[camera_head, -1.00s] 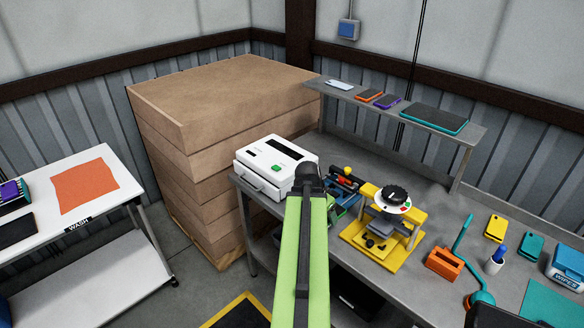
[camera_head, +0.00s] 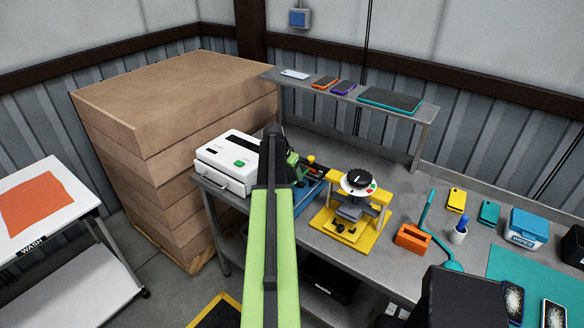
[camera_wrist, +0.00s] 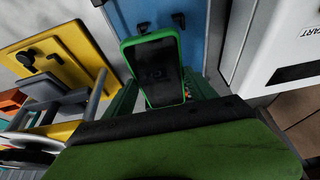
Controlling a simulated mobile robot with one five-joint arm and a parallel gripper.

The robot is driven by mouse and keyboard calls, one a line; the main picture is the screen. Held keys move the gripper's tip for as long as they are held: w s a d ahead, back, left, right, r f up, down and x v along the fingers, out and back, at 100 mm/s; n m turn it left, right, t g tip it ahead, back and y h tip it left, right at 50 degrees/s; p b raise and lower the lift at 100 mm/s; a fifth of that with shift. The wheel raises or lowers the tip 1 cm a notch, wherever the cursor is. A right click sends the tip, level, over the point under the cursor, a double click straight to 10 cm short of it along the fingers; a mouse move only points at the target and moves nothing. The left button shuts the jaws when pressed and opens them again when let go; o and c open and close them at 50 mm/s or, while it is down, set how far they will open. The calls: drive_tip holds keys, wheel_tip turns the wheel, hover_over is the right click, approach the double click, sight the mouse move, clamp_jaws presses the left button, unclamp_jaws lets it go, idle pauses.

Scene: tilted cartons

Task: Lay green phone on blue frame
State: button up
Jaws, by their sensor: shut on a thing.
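The green phone (camera_wrist: 157,68), with a dark screen and a green rim, stands up from my gripper (camera_wrist: 165,100) in the wrist view. My gripper is shut on its lower end. The blue frame (camera_wrist: 204,32), a blue panel with black knobs, lies behind the phone there; the phone covers part of it, and I cannot tell whether they touch. In the head view my gripper (camera_head: 287,160) is beside the blue frame (camera_head: 311,190), with a green part, perhaps the phone, showing there. My arm hides much of this spot.
A white machine (camera_head: 228,160) stands just left of the frame, and a yellow press (camera_head: 345,222) stands to its right. A shelf (camera_head: 425,113) with several devices runs along the back.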

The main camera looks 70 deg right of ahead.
drive_tip(key=d, duration=0.4)
drive_tip(key=shift+w+d+f, duration=0.1)
drive_tip(key=shift+w+d, duration=0.1)
drive_tip(key=shift+w, duration=0.1)
drive_tip(key=shift+a+f, duration=0.1)
wheel_tip(320, 180, down, 10)
drive_tip(key=b, duration=0.9)
drive_tip(key=shift+r+b, duration=0.25)
drive_tip(key=shift+b, duration=0.1)
drive_tip(key=shift+f, duration=0.15)
drive_tip(key=o, duration=1.7)
drive_tip(key=shift+c, duration=0.2)
